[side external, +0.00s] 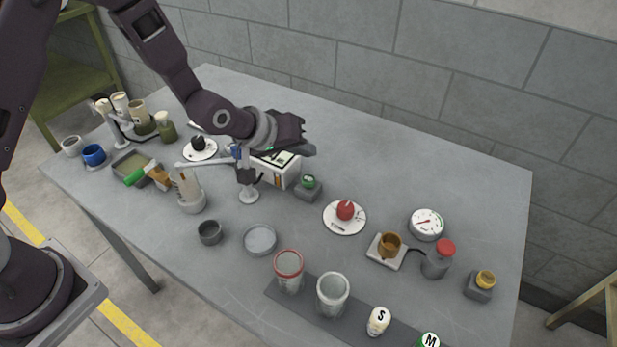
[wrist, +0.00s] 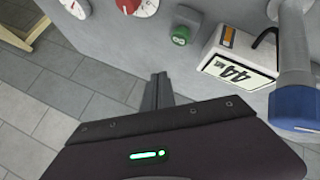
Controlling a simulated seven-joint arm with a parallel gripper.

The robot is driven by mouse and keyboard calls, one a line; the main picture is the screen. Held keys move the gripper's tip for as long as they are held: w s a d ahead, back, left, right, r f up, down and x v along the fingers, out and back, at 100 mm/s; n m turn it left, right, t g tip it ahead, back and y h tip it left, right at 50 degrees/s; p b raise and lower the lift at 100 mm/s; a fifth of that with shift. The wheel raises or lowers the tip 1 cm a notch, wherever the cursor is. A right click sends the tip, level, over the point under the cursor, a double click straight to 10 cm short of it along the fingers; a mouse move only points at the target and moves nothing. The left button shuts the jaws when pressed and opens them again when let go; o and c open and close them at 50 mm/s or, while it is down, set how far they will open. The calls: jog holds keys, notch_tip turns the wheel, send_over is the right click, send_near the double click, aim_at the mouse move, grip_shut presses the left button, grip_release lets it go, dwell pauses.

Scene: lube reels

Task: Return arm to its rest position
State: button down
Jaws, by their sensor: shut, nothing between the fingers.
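My gripper (side external: 308,150) is above the middle of the grey table (side external: 390,150), over the white box in the side view. In the wrist view my gripper (wrist: 158,84) has its fingers together with nothing between them. The white box (wrist: 236,52) shows a panel reading 44 in the wrist view. In the side view the box (side external: 284,172) is partly hidden behind a stand and under my arm.
A stand (side external: 248,180) with a horizontal arm rises left of the box. The back right of the table is clear.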

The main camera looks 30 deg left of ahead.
dwell(0.3)
jog(key=s+a+r+m+g+y, duration=0.15)
jog(key=s+a+r, duration=0.25)
jog(key=s+r, duration=0.4)
jog(key=s+a+r+m+y, duration=0.15)
jog(key=s+a+r, duration=0.25)
jog(key=s+r, duration=0.4)
jog(key=s+a+r+m+g, duration=0.1)
jog(key=s, duration=0.7)
jog(key=s+a+r+m, duration=0.1)
jog(key=s+a+r, duration=0.1)
jog(key=s, duration=0.7)
jog(key=shift+s+a+g, duration=0.2)
jog(key=shift+a+g, duration=0.1)
jog(key=shift+g, duration=0.05)
jog(key=shift+r, duration=0.15)
